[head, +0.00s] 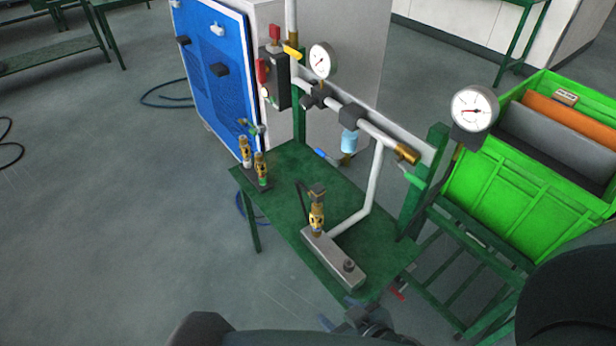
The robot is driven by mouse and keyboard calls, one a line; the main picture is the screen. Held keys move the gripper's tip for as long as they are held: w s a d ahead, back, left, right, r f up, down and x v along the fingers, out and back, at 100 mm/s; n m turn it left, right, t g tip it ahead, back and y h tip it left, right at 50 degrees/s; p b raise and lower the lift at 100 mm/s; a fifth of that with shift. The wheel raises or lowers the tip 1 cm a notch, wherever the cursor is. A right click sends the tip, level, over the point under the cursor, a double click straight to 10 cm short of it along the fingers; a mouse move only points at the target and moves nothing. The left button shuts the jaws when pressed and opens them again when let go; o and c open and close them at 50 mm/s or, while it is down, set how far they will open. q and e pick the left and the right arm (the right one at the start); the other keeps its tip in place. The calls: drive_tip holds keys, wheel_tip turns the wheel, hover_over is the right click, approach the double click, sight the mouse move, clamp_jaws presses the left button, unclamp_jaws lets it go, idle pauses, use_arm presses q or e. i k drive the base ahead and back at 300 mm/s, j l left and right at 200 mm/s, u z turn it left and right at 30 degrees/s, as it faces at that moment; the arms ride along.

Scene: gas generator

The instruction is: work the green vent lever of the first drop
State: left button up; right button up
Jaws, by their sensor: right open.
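A small green lever (413,179) sits by the brass end fitting (407,154) of the pipe, next to the green post at the right end of the bench; I take it for the vent lever. It stands out to the left of the post, and nothing covers it. My left gripper does not show.
A bright green bin (510,170) is at the right.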

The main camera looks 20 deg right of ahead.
sight(395, 162)
drive_tip(key=z, duration=1.3)
